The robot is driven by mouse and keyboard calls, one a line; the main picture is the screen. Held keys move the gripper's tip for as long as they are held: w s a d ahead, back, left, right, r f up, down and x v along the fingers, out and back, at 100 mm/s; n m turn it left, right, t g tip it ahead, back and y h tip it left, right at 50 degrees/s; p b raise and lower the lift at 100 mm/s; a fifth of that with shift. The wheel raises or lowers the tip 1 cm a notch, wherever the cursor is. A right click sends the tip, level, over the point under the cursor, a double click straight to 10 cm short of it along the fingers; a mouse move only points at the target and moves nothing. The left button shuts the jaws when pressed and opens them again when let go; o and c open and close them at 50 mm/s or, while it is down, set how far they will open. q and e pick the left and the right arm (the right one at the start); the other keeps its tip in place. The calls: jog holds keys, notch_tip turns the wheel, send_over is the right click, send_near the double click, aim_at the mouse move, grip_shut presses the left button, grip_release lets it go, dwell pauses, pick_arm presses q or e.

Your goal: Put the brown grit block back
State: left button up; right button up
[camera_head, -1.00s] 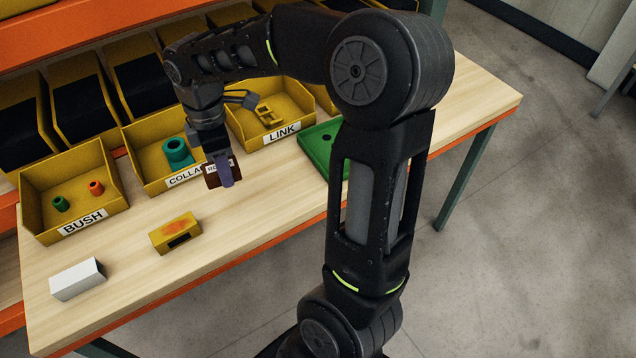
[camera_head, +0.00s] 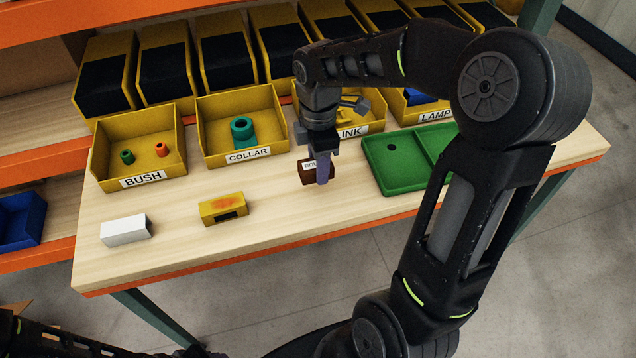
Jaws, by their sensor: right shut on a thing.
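The brown grit block (camera_head: 307,175) is a small dark brown block with a white label, partly readable as "ROU". My right gripper (camera_head: 321,172) is shut on it from above, and a finger covers part of its front. The block is at the table top in front of the gap between the COLLAR and LINK bins. I cannot tell whether it touches the wood. A yellow block (camera_head: 222,208) with an orange patch and a white block (camera_head: 125,230) lie apart on the table to the left. My left gripper is not in view; dark arm parts show at the lower left edge.
Yellow bins labelled BUSH (camera_head: 142,182), COLLAR (camera_head: 248,156), LINK (camera_head: 352,131) and LAMP (camera_head: 436,115) line the table's back. A green divided tray (camera_head: 396,178) stands right of the brown block. The wooden table (camera_head: 270,215) is clear between the blocks and the tray.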

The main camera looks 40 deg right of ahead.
aim_at(318, 192)
jog(key=shift+f, duration=1.4)
jog(key=shift+f, duration=1.85)
jog(key=shift+f, duration=0.15)
jog(key=o, duration=1.3)
notch_tip(318, 192, up, 12)
jog(key=shift+r, duration=0.2)
